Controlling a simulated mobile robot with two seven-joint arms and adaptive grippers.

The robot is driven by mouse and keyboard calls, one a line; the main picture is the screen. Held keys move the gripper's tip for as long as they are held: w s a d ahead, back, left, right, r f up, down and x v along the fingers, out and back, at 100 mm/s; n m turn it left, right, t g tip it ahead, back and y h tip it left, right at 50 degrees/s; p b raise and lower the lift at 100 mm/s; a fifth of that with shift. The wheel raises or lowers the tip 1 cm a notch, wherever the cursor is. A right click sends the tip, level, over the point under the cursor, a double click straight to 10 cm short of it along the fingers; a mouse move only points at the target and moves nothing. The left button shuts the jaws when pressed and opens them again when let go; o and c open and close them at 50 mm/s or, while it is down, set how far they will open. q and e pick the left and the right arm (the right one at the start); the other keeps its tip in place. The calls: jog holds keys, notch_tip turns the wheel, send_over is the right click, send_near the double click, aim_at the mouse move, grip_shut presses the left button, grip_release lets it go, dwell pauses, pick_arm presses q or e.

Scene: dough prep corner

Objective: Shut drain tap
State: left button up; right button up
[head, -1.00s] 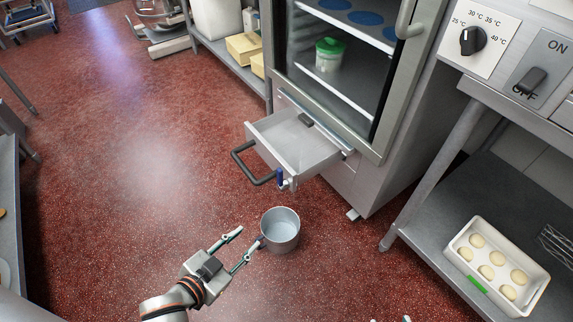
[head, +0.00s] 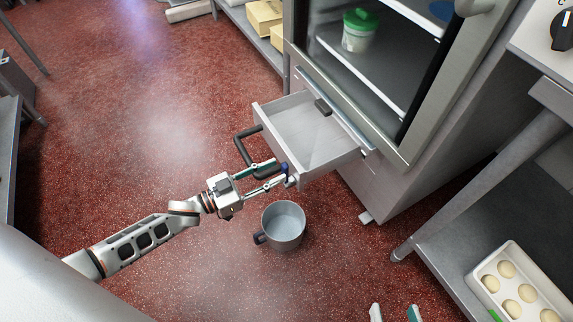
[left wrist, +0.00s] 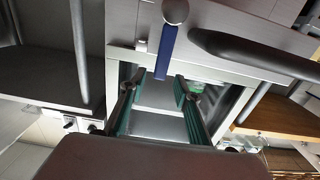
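The drain tap has a blue lever (head: 286,168) and sits at the front corner of the pulled-out metal drawer (head: 300,105), beside the drawer's dark handle (head: 243,148). In the left wrist view, the blue lever (left wrist: 166,50) extends from a round metal end, its tip between my fingertips. My left gripper (head: 279,172) is open at the tap, one finger on each side of the lever; contact cannot be told. It also shows in the left wrist view (left wrist: 160,82). My right gripper (head: 395,312) is open and empty at the bottom edge; only its fingertips show.
A metal pot (head: 290,240) with a dark handle stands on the red floor just below the tap. The glass-fronted cabinet (head: 405,150) rises behind the drawer. A steel table with a white tray of dough balls (head: 535,285) on its lower shelf is at right.

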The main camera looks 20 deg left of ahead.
aim_at(282, 169)
pick_arm(q)
jog(key=x, duration=0.3)
jog(key=shift+w+d+f, duration=0.15)
jog(key=shift+d+f, duration=0.05)
jog(key=shift+w+d+r+b, duration=0.1)
jog(key=shift+w+d+b, duration=0.15)
jog(key=shift+w+b, duration=0.1)
pick_arm(e)
jog(key=shift+s+a+f+m, duration=0.15)
jog(key=shift+s+a+m, duration=0.05)
jog(key=shift+a+m, duration=0.4)
pick_arm(q)
jog(key=shift+c, duration=0.4)
grip_shut()
pick_arm(e)
jog(key=shift+d+f, duration=0.1)
